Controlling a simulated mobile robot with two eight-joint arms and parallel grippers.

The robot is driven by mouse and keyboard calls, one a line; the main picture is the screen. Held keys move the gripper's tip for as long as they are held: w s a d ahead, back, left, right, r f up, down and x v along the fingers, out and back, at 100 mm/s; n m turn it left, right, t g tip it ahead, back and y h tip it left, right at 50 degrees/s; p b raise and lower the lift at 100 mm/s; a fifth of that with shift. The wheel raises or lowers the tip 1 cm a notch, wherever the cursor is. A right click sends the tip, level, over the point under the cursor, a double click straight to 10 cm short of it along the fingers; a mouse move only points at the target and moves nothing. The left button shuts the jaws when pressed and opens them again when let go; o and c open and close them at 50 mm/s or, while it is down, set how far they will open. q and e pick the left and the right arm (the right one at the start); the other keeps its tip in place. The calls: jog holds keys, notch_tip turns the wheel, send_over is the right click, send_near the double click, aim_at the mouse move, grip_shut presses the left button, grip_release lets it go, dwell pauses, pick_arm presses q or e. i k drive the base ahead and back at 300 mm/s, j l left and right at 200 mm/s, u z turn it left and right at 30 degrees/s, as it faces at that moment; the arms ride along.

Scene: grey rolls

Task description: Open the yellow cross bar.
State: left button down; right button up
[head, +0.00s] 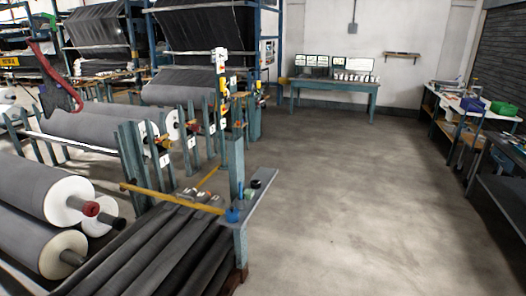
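The yellow cross bar (172,198) is a long thin bar in the lower left of the head view. It runs slightly downward to the right, above a bundle of dark grey fabric, and its right end meets a blue-green post (236,176) near a small blue part (232,215). Its left end lies near the uprights of the roll rack. A second, shorter yellow bar (208,178) slants behind it. I see no gripper of mine on or near the bar, and neither gripper can be made out in this view.
Large grey rolls (38,185) with white ends lie at the left. A small grey shelf (250,197) with small items juts from the post. The concrete floor (350,200) in the middle is clear. Workbenches (505,180) line the right; a desk (335,88) with monitors stands behind.

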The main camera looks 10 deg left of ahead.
aim_at(192, 204)
jog(key=i+u, duration=0.4)
jog(key=i+l+u, duration=0.2)
jog(key=u, duration=0.2)
jog(key=i+l+u, duration=0.25)
jog(key=u, duration=0.2)
jog(key=i+l+u, duration=0.2)
jog(key=u, duration=0.2)
jog(key=i+l+u, duration=0.2)
jog(key=u, duration=0.2)
jog(key=i+l+u, duration=0.1)
jog(key=l+u, duration=0.35)
jog(key=i+l+u, duration=0.4)
jog(key=l+u, duration=0.15)
jog(key=i+l+u, duration=0.25)
jog(key=l, duration=0.2)
jog(key=l+u, duration=0.1)
jog(key=l, duration=0.25)
